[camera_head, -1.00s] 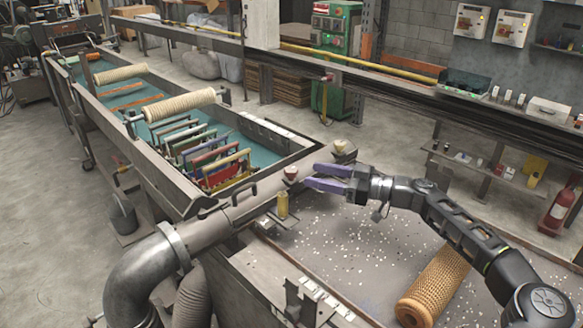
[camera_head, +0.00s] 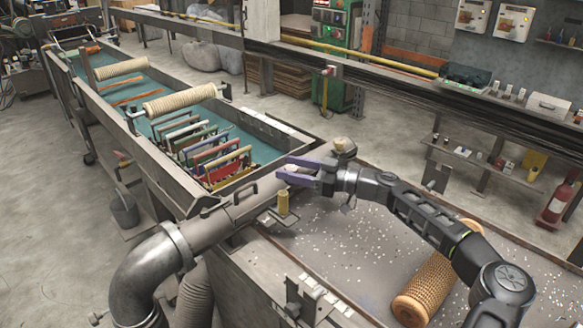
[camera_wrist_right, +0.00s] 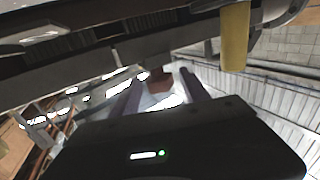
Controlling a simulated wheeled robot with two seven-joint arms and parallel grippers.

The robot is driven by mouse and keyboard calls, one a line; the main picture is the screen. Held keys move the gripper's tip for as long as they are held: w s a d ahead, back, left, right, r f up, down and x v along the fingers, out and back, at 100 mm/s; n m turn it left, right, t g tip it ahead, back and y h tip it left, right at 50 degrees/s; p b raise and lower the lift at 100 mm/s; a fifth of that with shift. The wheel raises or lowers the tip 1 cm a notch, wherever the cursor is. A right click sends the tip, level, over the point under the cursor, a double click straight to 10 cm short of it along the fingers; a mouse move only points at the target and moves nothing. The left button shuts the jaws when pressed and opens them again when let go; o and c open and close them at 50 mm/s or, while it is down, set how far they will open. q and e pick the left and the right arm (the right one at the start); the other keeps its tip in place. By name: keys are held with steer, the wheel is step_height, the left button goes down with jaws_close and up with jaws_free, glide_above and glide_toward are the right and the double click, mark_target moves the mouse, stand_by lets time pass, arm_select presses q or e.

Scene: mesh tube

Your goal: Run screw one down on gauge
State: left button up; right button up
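My right gripper (camera_head: 285,168) has two purple fingers, spread apart, reaching in from the right above the metal beam beside the blue-floored trough. It is open. In the right wrist view, a small reddish piece (camera_wrist_right: 160,76), probably a screw head, shows beyond and between the finger tips (camera_wrist_right: 162,80); contact cannot be told. In the head view the fingers largely hide that spot. A second small pale-topped knob (camera_head: 341,144) stands on the beam behind the gripper. I cannot tell which one is screw one. My left gripper is not in view.
A yellow cylinder (camera_head: 283,204) stands just in front of the gripper; it also shows in the right wrist view (camera_wrist_right: 235,37). A mesh tube (camera_head: 432,288) lies on the speckled table (camera_head: 345,262). A large bent pipe (camera_head: 140,280) is at front left.

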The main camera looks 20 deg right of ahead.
jaws_close()
stand_by(0.3)
steer(key=m+t+h+b, duration=0.1)
steer(key=m+h+b, duration=0.1)
steer(key=b, duration=0.3)
steer(key=f+m+t+h+b, duration=0.1)
steer(key=m+t+h+b, duration=0.1)
steer(key=b, duration=0.3)
steer(key=shift+s+a+t+h, duration=0.1)
steer(key=shift+t+h, duration=0.2)
steer(key=shift+h, duration=0.3)
steer(key=shift+r+m+t+h+b, duration=0.3)
steer(key=shift+r+m+h+b, duration=0.15)
steer(key=shift+h, duration=0.25)
steer(key=shift+r, duration=0.1)
jaws_free()
